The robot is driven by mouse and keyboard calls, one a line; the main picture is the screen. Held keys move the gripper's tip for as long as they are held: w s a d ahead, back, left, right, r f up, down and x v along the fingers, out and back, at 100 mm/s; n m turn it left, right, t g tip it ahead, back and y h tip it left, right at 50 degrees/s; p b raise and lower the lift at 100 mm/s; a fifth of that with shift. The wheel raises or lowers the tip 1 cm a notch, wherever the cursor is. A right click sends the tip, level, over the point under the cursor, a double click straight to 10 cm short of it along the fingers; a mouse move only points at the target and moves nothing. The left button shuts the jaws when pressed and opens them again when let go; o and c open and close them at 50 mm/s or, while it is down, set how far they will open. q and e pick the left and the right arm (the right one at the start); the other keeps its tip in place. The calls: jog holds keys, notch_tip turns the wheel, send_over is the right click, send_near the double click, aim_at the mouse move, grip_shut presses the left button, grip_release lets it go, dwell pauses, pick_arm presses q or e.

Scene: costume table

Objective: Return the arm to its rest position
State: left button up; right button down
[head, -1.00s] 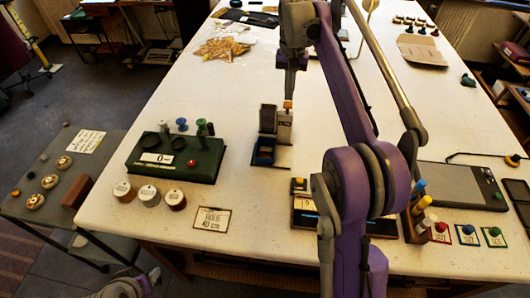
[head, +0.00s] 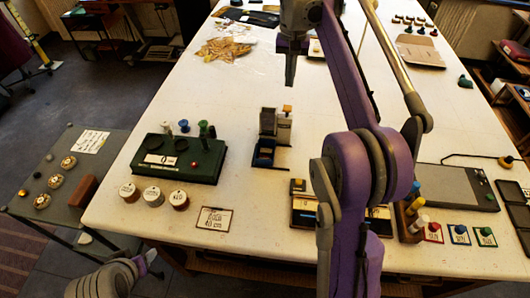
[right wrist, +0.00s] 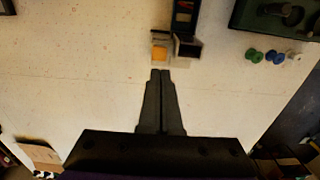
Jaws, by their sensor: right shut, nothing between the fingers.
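My right arm is purple and grey and reaches over the middle of the white table. Its gripper (head: 290,70) is shut and empty, raised above the table beyond the small grey dispenser (head: 276,122). In the right wrist view the closed fingers (right wrist: 161,75) point toward the dispenser's orange-topped part (right wrist: 160,50), with bare table around them. Of my left arm only a grey part with a purple tip shows at the bottom left of the head view; whether its gripper is open or shut cannot be made out.
The white table (head: 330,120) holds a green box (head: 175,165) with spools, several round tins (head: 153,196), a label card (head: 214,219), a grey tablet (head: 455,186) and colored knobs (head: 459,232). A side table (head: 60,165) stands at the left. The table's middle is mostly clear.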

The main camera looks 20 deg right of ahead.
jog(key=shift+s, duration=0.2)
jog(key=shift+a, duration=0.1)
jog(key=s+a+f+n+t, duration=0.3)
jog(key=s+a+f, duration=0.1)
jog(key=s+a, duration=0.55)
jog(key=s+a+f+n+t, duration=0.1)
jog(key=s+f, duration=0.3)
jog(key=s, duration=0.1)
jog(key=s+a+f+n+t, duration=0.1)
jog(key=s+a+f, duration=0.1)
jog(key=s+f, duration=0.3)
jog(key=s+a+f+n+t, duration=0.1)
jog(key=s+a+f, duration=0.1)
jog(key=s+f, duration=0.3)
jog(key=shift+s+a+f, duration=0.15)
jog(key=shift+s+a, duration=0.05)
jog(key=shift+s, duration=0.1)
